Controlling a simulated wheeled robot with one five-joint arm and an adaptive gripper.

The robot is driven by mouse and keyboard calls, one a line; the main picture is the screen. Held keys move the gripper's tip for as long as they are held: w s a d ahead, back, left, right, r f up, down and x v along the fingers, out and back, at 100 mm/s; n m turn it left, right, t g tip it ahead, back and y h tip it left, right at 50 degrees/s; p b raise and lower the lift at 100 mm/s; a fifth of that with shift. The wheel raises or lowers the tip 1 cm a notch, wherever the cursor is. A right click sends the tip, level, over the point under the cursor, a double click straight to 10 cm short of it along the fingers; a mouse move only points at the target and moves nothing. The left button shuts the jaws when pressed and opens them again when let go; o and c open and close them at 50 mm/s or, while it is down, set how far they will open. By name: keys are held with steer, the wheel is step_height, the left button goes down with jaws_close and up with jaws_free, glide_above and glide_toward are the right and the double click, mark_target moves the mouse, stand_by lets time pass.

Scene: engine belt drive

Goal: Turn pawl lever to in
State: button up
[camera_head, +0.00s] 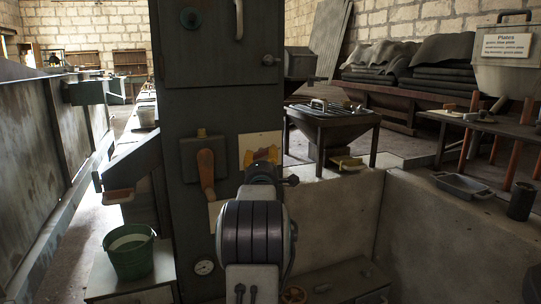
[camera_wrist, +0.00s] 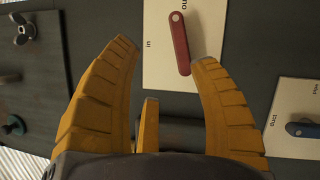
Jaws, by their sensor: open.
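In the wrist view a red lever (camera_wrist: 180,45) is mounted on a cream plate (camera_wrist: 158,65). Its round pivot is near the top, and its free end points down and slightly right. "in" is printed on the plate's left side; other lettering near the top is partly cut off. My gripper (camera_wrist: 163,52) is open, its yellow fingers spread below and around the plate. The lever's free end is just left of the right fingertip; I cannot tell whether they touch. In the head view my gripper (camera_head: 265,154) is at the cabinet's cream plate (camera_head: 247,142), and my arm hides the lever.
A second cream plate (camera_wrist: 300,110) with a dark blue lever (camera_wrist: 306,130) is at right in the wrist view. A wing-shaped knob (camera_wrist: 24,30) is at upper left.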

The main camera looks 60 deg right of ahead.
mark_target(263, 152)
steer(key=shift+w+d+f+y+b, duration=0.15)
steer(key=shift+w+d+f+b, duration=0.15)
steer(key=shift+d+f+b, duration=0.25)
steer(key=shift+w+d+f+y+b, duration=0.15)
steer(key=shift+w+d+f+b, duration=0.15)
steer(key=shift+d+f+b, duration=0.2)
steer(key=shift+r+x, duration=0.2)
steer(key=shift+x, duration=2.3)
steer(key=shift+r, duration=0.1)
jaws_close()
